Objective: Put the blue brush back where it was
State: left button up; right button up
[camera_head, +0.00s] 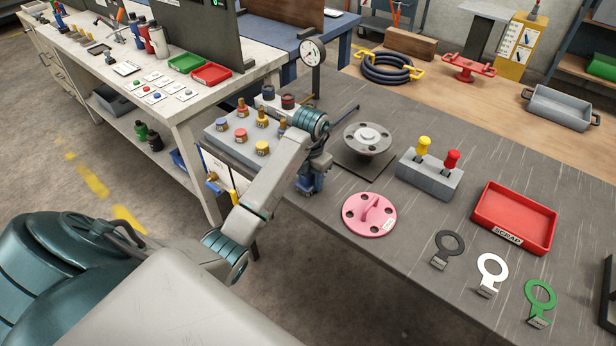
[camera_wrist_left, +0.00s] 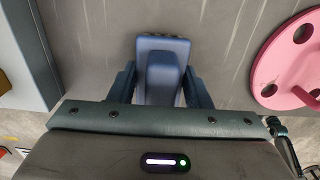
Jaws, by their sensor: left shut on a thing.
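My left gripper (camera_head: 311,186) is near the left edge of the grey worktop, between the block of knobs and the pink disc. In the left wrist view, my left gripper (camera_wrist_left: 160,88) is shut on the blue brush (camera_wrist_left: 160,70), with one finger on each side. The brush has a blue block-shaped body, and its far end lies over the grey top. Whether it touches the top I cannot tell. In the head view the brush is mostly hidden by the gripper. My right gripper is not in view.
A pink disc (camera_head: 355,215) lies right of the gripper. A grey block with several knobs (camera_head: 222,143) stands to its left. A metal flange (camera_head: 384,138) sits behind on a dark plate. A block with yellow and red handles (camera_head: 436,184) and a red scrap tray (camera_head: 488,231) stand further right.

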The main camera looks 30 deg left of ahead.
pick_arm(q)
jog(key=shift+d+f, duration=0.1)
jog(key=shift+f, duration=0.1)
jog(key=o, duration=1)
jog(key=shift+a+f, duration=0.1)
jog(key=shift+a, duration=0.2)
jog(key=shift+c, duration=0.2)
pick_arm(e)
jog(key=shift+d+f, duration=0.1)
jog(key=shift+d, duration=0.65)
pick_arm(q)
jog(key=shift+d, duration=0.15)
jog(key=shift+r+p, duration=0.35)
jog(key=shift+r, duration=0.35)
notch_tip(320, 180, up, 10)
jog(key=p, duration=0.9)
jog(key=shift+r+p, duration=0.25)
jog(key=shift+p, duration=0.1)
jog(key=shift+r+p, duration=0.3)
jog(key=shift+r, duration=0.05)
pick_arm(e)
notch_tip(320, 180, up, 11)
